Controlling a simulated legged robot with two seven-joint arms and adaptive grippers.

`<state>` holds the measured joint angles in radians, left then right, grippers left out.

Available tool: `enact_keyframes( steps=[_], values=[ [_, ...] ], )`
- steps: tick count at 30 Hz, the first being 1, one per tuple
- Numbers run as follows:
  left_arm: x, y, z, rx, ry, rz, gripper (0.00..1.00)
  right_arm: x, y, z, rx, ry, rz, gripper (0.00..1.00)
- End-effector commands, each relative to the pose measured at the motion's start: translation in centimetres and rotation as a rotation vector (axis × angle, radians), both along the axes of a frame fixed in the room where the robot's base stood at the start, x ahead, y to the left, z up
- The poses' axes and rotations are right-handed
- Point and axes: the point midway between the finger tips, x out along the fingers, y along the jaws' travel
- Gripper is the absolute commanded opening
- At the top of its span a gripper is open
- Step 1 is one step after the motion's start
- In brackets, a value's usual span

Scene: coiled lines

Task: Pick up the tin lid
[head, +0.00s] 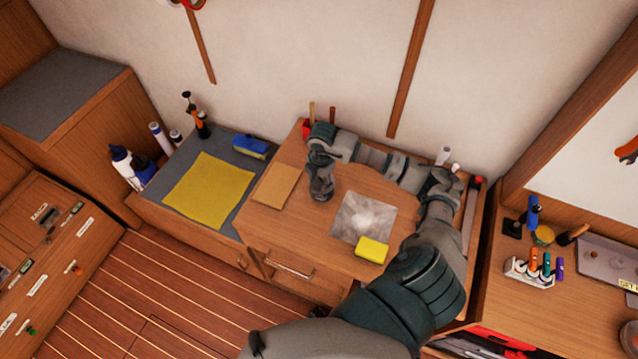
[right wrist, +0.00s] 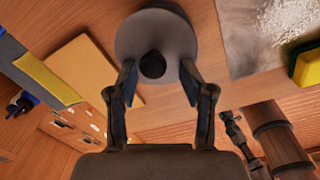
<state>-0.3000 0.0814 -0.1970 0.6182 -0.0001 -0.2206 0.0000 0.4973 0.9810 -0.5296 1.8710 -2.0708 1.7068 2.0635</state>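The tin lid (right wrist: 178,35) is a round, flat grey disc with a dark knob (right wrist: 152,65) at its middle. It lies on the wooden worktop in the right wrist view. My right gripper (head: 319,192) points down over the worktop in the head view and hides the lid there. In the right wrist view its two fingers (right wrist: 157,72) are apart, one on each side of the knob, with a gap visible around it. I cannot tell how far above the lid the fingertips are. My left gripper is not in view.
A tan sheet (head: 277,187) lies left of my right gripper. A grey sheet with white powder (head: 362,215) and a yellow sponge (head: 372,250) lie to its right. A red cup (head: 307,128) stands behind.

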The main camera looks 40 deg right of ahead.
Motion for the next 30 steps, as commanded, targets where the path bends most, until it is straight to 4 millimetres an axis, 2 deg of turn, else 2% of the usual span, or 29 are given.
enact_keyframes(
  steps=[1,5,6,10,14,19,24,30],
  values=[
    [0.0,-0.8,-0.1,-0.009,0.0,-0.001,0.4,-0.3,0.0,-0.5,-0.008,0.013,-0.002,0.28],
    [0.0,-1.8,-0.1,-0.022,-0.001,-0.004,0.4,-0.3,0.5,-0.5,-0.013,0.015,-0.004,0.28],
    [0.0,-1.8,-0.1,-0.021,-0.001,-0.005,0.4,-0.3,0.6,-0.5,-0.013,0.017,-0.003,0.24],
    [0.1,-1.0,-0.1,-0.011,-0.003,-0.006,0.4,-0.4,0.9,-0.5,-0.013,0.02,-0.001,0.22],
    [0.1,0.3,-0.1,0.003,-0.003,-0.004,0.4,-0.4,0.9,-0.5,-0.008,0.021,0.001,0.0],
    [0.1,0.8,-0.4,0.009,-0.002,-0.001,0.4,-0.4,0.8,0.5,-0.005,0.019,0.002,0.0],
    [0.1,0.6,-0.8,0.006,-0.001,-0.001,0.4,-0.2,0.7,3.3,-0.007,0.012,0.001,0.0],
    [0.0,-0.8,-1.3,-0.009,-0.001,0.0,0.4,-2.9,4.6,3.6,-0.006,0.011,0.006,0.0]
  ],
)
